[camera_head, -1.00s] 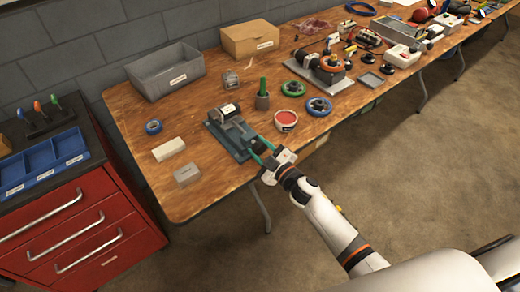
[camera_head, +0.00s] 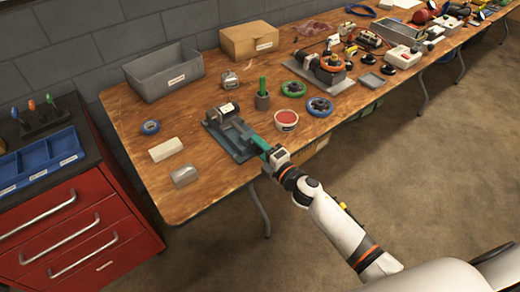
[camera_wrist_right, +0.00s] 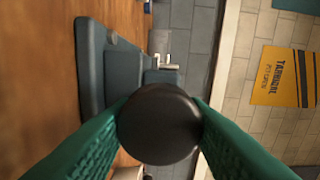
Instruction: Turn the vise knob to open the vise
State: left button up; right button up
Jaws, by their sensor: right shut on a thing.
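The vise (camera_head: 229,130) is a grey-blue tool on the wooden bench near its front edge, with a dark cylindrical part on top. In the right wrist view its body (camera_wrist_right: 92,65) shows at the left. The vise knob (camera_wrist_right: 159,124) is round and dark and fills the middle of the right wrist view. My right gripper (camera_head: 262,150) is at the front end of the vise. Its green fingers (camera_wrist_right: 158,130) are shut on the knob, one on each side. In the head view the knob is hidden by the gripper. My left gripper is not in view.
A white block (camera_head: 166,150) and a grey block (camera_head: 184,175) lie left of the vise. A red-topped round tin (camera_head: 286,120) and a green-handled tool in a pot (camera_head: 262,97) stand to its right. A grey bin (camera_head: 165,75) is behind.

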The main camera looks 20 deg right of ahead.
jog(key=n+b, duration=0.1)
jog(key=n, duration=0.4)
jog(key=shift+n, duration=0.3)
jog(key=n+b, duration=0.1)
jog(key=n, duration=0.3)
jog(key=shift+n, duration=0.3)
jog(key=n, duration=0.4)
jog(key=shift+a+n, duration=0.1)
jog(key=shift+n, duration=0.2)
jog(key=n, duration=0.4)
jog(key=shift+s+p, duration=0.1)
jog(key=shift+p, duration=0.2)
jog(key=n+p, duration=0.1)
jog(key=n, duration=0.5)
jog(key=shift+a, duration=0.1)
jog(key=n+p, duration=0.2)
jog(key=n, duration=0.3)
jog(key=n+p, duration=0.2)
jog(key=n, duration=0.3)
jog(key=shift+n, duration=0.4)
jog(key=n+p, duration=0.1)
jog(key=n, duration=0.4)
jog(key=shift+f+p, duration=0.15)
jog(key=shift+p, duration=0.25)
jog(key=shift+n, duration=0.3)
